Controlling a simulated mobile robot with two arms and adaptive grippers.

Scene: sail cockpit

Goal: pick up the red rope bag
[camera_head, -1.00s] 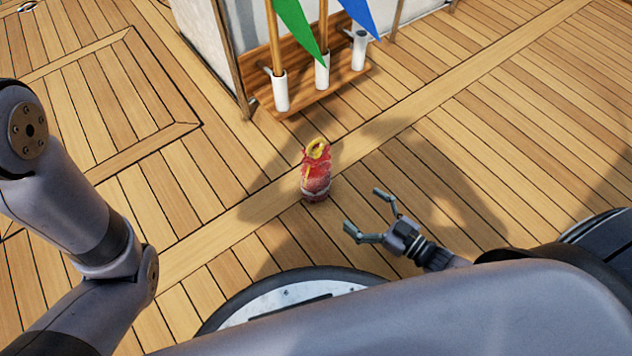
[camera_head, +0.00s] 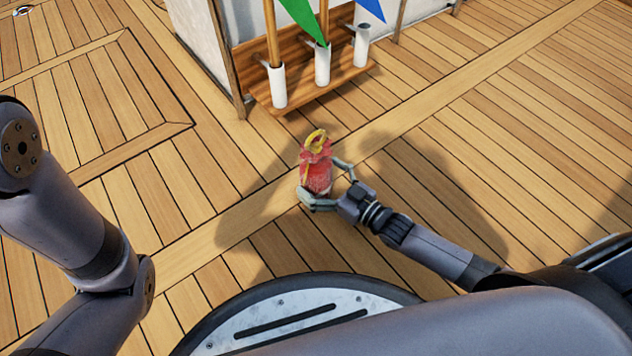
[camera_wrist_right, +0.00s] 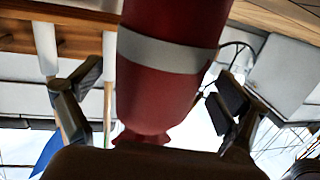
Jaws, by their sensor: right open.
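The red rope bag (camera_head: 317,175) stands upright on the wooden deck, with a yellow rope loop at its top. It fills the middle of the right wrist view (camera_wrist_right: 160,90), where a pale band crosses it. My right gripper (camera_head: 326,186) is open around the lower part of the bag, one finger on the near side and one on the far side. In the wrist view its fingers (camera_wrist_right: 158,100) are on both sides of the bag, with gaps visible. My left gripper is out of view; only my left arm shows.
A wooden rack (camera_head: 318,88) with white holders stands behind the bag, carrying a green flag (camera_head: 302,20) and a blue flag (camera_head: 372,8) on poles. A white wall (camera_head: 245,35) rises behind it. The plank deck (camera_head: 520,130) to the right is clear.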

